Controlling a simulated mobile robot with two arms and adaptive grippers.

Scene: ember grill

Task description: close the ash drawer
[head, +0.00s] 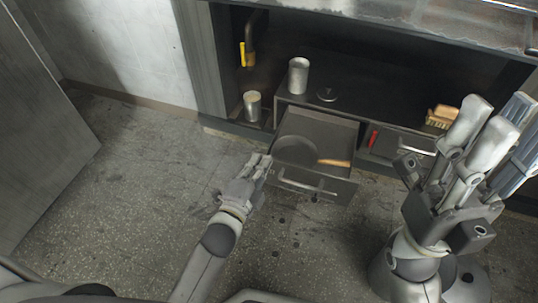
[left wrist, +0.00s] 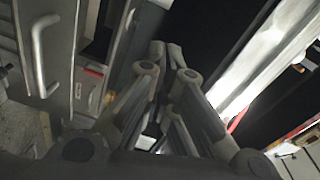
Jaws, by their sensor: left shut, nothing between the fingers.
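The ash drawer (head: 317,180) stands pulled out from the low dark cabinet in the head view. It has a grey front with a bar handle, a round dark shape inside and a tan piece at its right. My left gripper (head: 260,165) is shut and empty beside the drawer's left front corner; I cannot tell whether it touches. In the left wrist view its fingers (left wrist: 174,62) are close together, with a bar handle (left wrist: 40,50) at the left. My right gripper (head: 487,108) is raised at the right, apart from the drawer; its jaw opening is unclear.
A metal cup (head: 298,76) and a small dark disc (head: 327,95) stand on the cabinet shelf. A light-topped can (head: 252,106) stands left of the drawer. A brush (head: 440,117) lies at the right. The floor in front is mostly clear.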

